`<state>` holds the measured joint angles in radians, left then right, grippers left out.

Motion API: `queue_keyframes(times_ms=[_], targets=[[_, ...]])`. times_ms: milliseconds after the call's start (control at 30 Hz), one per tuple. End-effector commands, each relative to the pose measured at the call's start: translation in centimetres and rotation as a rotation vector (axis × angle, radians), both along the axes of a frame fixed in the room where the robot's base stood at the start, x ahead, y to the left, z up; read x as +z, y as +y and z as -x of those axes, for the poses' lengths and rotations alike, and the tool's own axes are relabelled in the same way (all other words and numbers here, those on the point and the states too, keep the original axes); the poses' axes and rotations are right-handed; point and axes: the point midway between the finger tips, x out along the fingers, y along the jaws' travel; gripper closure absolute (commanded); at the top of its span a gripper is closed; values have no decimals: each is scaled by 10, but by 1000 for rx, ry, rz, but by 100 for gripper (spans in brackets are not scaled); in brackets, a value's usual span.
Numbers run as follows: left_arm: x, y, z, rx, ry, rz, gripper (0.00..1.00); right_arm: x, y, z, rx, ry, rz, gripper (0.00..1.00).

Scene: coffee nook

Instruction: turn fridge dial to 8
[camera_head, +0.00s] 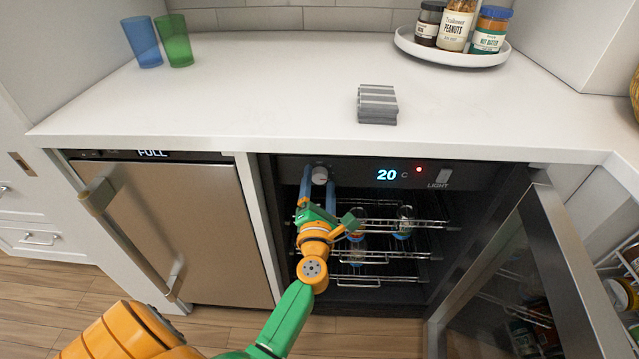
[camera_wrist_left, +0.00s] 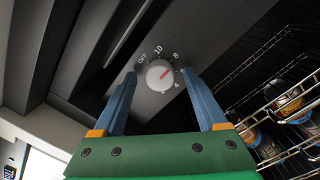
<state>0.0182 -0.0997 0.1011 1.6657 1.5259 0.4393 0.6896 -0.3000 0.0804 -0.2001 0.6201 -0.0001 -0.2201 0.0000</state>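The fridge dial (camera_head: 320,175) is a round white knob at the upper left of the open fridge's control panel (camera_head: 350,169). In the left wrist view the dial (camera_wrist_left: 159,76) has a red pointer aimed right and slightly up, between the printed 8 and 4. OFF and 10 show to its upper left and top. The display (camera_head: 391,175) reads 20 C. My left gripper (camera_head: 319,184) is open, with one blue finger on each side of the dial. In the left wrist view a gap shows between each finger and the knob. My right gripper is not in view.
The glass fridge door (camera_head: 525,285) stands open at the right. Wire racks (camera_head: 385,255) with jars are below the panel. A steel-fronted appliance (camera_head: 185,230) is at the left. The counter (camera_head: 270,90) above holds two cups, grey coasters and a jar tray.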

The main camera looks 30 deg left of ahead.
Motion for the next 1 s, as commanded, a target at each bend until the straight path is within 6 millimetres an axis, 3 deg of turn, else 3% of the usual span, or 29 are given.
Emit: queue_keyframes(times_ms=[100, 433, 867, 933, 1000], targets=[[-2, -4, 6, -1, 2, 1, 25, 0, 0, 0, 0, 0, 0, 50], [-6, -35, 57, 0, 1, 2, 25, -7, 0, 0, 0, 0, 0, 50], [-5, -37, 60, 0, 1, -1, 25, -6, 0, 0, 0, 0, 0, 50], [-12, -42, 58, -20, 33, -39, 25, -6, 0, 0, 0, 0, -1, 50], [-39, -61, 52, -99, 153, -191, 25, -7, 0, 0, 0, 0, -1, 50]])
